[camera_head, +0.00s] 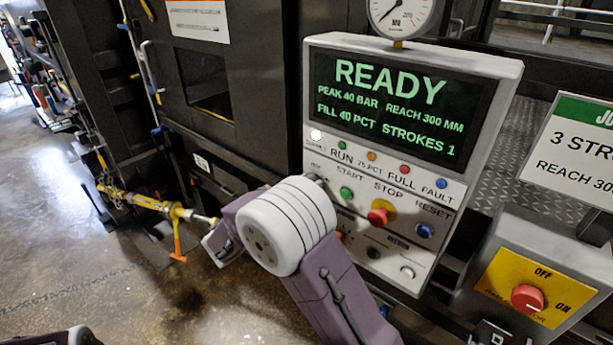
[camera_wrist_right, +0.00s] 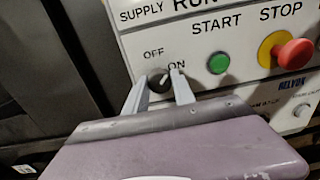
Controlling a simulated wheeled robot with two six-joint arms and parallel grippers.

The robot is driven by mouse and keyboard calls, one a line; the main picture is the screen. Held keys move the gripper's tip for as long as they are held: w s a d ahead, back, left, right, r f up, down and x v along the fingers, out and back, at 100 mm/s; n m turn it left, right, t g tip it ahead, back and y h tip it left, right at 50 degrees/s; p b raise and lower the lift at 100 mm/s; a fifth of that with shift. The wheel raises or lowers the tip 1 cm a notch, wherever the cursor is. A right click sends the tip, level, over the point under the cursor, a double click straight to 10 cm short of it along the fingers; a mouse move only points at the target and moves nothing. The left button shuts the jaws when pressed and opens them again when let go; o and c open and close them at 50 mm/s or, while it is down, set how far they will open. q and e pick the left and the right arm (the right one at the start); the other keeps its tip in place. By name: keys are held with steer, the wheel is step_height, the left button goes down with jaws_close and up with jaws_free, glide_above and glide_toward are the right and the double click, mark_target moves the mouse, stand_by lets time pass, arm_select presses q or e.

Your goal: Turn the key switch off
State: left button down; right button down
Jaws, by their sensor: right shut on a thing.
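The key switch (camera_wrist_right: 158,82) is a small dark round knob on the light grey control panel, below the OFF and ON labels in the right wrist view. A pale mark on it seems to point up and right, toward ON. My right gripper (camera_wrist_right: 158,84) has its two grey fingers on either side of the knob, shut on it. In the head view my white wrist joint and purple arm cover most of the key switch and the fingers. Only a sliver of my left arm (camera_head: 75,337) shows at the lower left; its jaws are out of view.
The panel screen (camera_head: 395,105) reads READY. Right of the key switch are a green START button (camera_head: 346,193), a red STOP button (camera_head: 380,212) and a blue RESET button (camera_head: 424,230). A red rotary switch (camera_head: 528,298) on a yellow plate sits at the lower right.

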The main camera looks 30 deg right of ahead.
steer(key=shift+n+p, duration=4.6)
steer(key=shift+p, duration=0.45)
steer(key=c, duration=1.1)
jaws_free()
steer(key=shift+o, duration=0.2)
steer(key=b+v, duration=0.4)
steer(key=v, duration=0.5)
